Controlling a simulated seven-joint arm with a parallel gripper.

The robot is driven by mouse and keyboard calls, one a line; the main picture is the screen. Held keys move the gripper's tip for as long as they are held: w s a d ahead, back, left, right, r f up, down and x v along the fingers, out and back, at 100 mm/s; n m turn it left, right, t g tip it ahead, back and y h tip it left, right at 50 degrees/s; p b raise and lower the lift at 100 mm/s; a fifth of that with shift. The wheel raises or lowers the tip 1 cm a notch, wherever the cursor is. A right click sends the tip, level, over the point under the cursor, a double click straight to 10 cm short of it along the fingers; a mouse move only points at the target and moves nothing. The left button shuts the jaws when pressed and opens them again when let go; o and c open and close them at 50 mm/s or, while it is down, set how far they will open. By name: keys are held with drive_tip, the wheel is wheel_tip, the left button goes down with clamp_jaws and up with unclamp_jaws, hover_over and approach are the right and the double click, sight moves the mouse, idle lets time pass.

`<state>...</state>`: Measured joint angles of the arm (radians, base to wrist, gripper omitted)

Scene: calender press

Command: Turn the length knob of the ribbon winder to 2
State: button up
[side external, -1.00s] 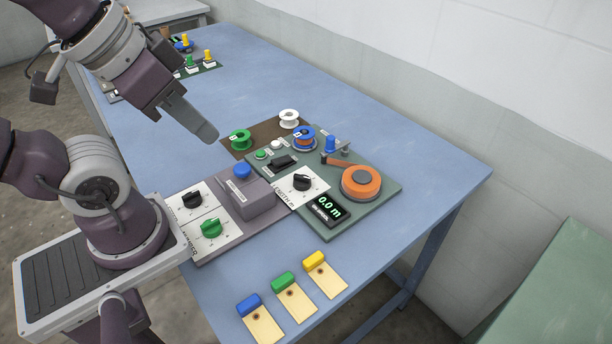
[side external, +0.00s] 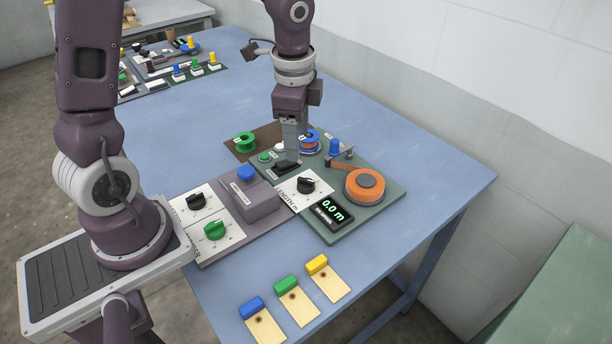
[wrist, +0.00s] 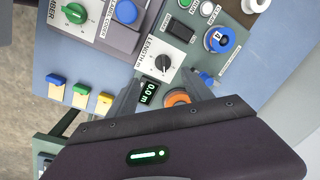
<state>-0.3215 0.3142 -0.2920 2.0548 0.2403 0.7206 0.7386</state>
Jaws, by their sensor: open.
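The ribbon winder (side external: 343,221) is a green panel on the blue table. Its length knob (side external: 306,185) is black on a white dial plate marked LENGTH; it also shows in the wrist view (wrist: 162,62). The dial numbers are too small to read, so I cannot tell its setting. The winder's display (side external: 331,213) reads 0.0 m. My gripper (side external: 292,154) points down above the winder, behind the length knob in the side view. In the wrist view my gripper (wrist: 161,79) has its fingers apart with nothing between them, and the knob shows beyond the tips, untouched.
An orange ribbon roll (side external: 364,186) and a blue post (side external: 334,147) stand on the winder's right side. A grey box with a blue button (side external: 246,173) and a green knob (side external: 215,230) lie left. Coloured tags (side external: 292,299) lie at the front. The table behind is mostly clear.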

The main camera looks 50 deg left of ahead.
drive_tip(key=m, duration=0.2)
hover_over(306, 179)
drive_tip(key=shift+g+h, duration=0.4)
wheel_tip(306, 179, down, 6)
drive_tip(key=shift+f, duration=0.1)
wheel_tip(306, 179, down, 6)
drive_tip(key=shift+f, duration=0.25)
clamp_jaws()
